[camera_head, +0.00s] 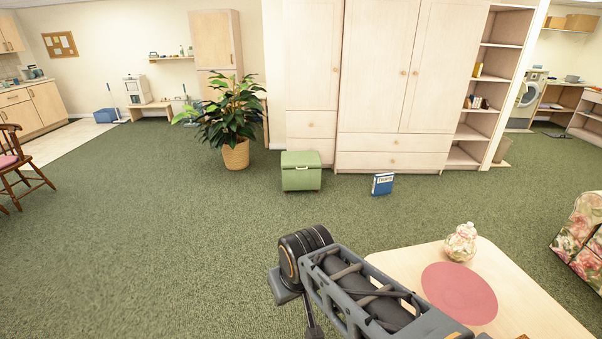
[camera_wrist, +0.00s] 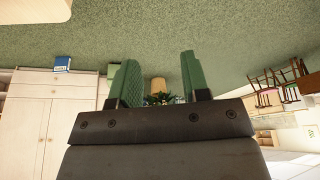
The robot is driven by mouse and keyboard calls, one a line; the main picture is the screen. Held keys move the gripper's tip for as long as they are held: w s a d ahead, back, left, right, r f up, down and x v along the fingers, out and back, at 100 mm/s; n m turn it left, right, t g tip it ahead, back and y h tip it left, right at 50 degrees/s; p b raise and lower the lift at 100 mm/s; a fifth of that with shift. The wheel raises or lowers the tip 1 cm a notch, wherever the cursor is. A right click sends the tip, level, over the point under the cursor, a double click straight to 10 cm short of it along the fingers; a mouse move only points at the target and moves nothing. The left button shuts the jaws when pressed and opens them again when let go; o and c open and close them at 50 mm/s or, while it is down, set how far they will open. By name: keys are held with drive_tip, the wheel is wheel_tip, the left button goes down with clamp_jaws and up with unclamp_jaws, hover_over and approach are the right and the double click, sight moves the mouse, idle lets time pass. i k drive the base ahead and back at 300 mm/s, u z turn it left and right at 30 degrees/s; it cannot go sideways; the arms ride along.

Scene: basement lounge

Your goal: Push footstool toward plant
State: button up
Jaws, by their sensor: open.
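A green box-shaped piece with a rounded lid, the only thing resembling a footstool (camera_head: 301,171), stands on the carpet before the wardrobe. The leafy plant (camera_head: 231,113) in a woven basket pot is behind it to the left, with bare carpet between them. My gripper (camera_wrist: 158,72) is open and empty in the wrist view, which is upside down. The plant (camera_wrist: 161,98) shows between its fingers; the footstool (camera_wrist: 114,71) is partly hidden behind the left finger. My gripper touches neither. In the head view my arm shows, but its fingers cannot be made out.
A blue box (camera_head: 382,184) stands on the carpet right of the footstool. A light table (camera_head: 400,264) with a pink mat (camera_head: 459,293) and a jar (camera_head: 460,242) is at the lower right. A wooden chair (camera_head: 18,165) is at far left. Carpet at left and centre is clear.

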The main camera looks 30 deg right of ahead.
sight(310, 178)
drive_tip(key=z, duration=0.7)
drive_tip(key=i, duration=4.5)
drive_tip(key=u, duration=2.85)
drive_tip(key=k, duration=1.9)
drive_tip(key=z, duration=1.2)
